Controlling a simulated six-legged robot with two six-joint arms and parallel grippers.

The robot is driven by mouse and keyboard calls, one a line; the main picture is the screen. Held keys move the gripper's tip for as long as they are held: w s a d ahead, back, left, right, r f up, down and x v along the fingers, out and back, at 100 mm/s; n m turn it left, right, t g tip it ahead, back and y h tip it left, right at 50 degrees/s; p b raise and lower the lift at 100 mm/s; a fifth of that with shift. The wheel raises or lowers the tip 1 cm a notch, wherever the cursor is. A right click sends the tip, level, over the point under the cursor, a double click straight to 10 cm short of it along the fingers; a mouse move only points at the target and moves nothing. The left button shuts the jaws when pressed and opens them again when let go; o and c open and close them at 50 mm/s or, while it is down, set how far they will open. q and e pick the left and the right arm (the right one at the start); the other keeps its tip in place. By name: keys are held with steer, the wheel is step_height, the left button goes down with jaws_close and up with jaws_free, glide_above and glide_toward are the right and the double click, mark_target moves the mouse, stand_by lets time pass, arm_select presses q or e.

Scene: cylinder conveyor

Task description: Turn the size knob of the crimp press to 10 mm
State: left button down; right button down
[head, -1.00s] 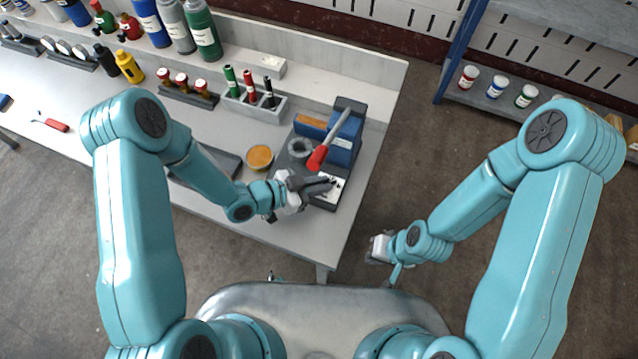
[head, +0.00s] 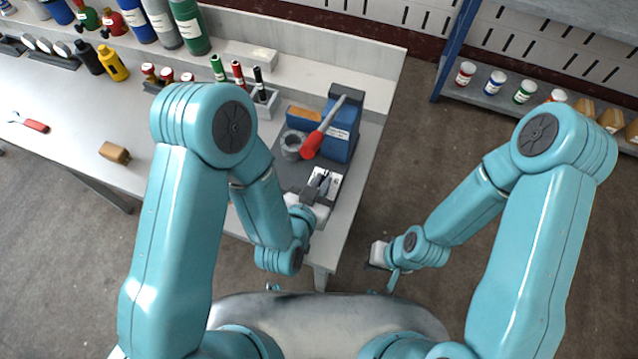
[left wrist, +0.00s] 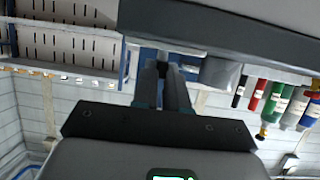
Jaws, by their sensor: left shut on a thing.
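The crimp press (head: 342,140) is a blue block with a red-tipped lever on a dark base, at the right end of the bench. A white plate (head: 334,186) lies at the front of its base. My left gripper (head: 321,182) is over this plate, its fingers close together on the size knob, which the fingers largely hide. In the left wrist view the dark fingers (left wrist: 163,85) are nearly together; the dial's reading cannot be made out. My right gripper (head: 378,255) hangs off the bench to the right, away from the press; its jaws are too small to tell.
A grey ring (head: 292,144) sits by the press, left of the red lever grip (head: 312,145). A marker holder (head: 268,106), bottles and a brown block (head: 115,153) are further left. My left arm covers part of the bench. Floor is clear right of the bench.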

arm_select(q)
steer(key=shift+w+r, duration=0.15)
steer(key=shift+r, duration=0.1)
stand_by(0.3)
steer(key=c, duration=1.3)
jaws_free()
steer(key=shift+c, duration=0.2)
steer(key=shift+o, duration=0.9)
steer(key=shift+d, duration=0.1)
steer(key=shift+f, duration=0.1)
